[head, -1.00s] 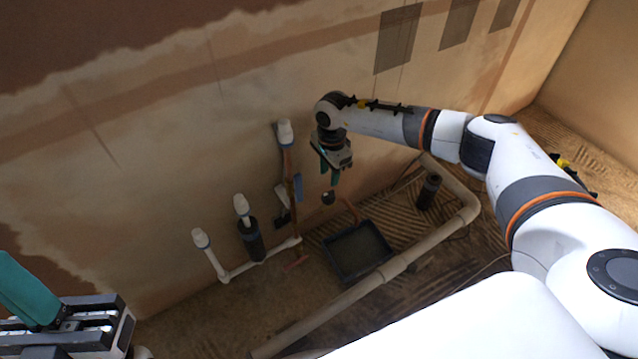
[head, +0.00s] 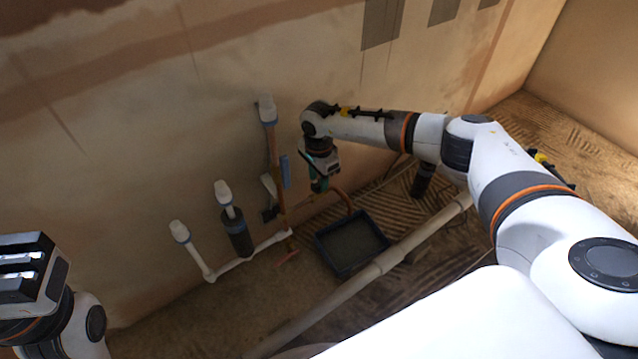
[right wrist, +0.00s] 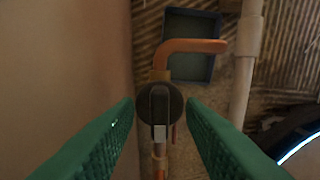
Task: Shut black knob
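The black knob (right wrist: 158,112) is in the middle of the right wrist view, round with a raised bar that runs up and down the picture. It sits on a copper pipe. My right gripper (right wrist: 160,106) is open, with one green finger on each side of the knob and a gap on both sides. In the head view my right gripper (head: 319,184) points down near the wall, and I cannot make out the knob there. My left gripper (head: 28,268) is at the left edge of the head view, and its fingers do not show.
A bent copper pipe (right wrist: 190,46) runs over a dark blue tray (right wrist: 204,72) on the floor. White capped pipes (head: 224,193) stand by the wall left of my right gripper. A long pale pipe (head: 350,283) crosses the floor in front of the tray.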

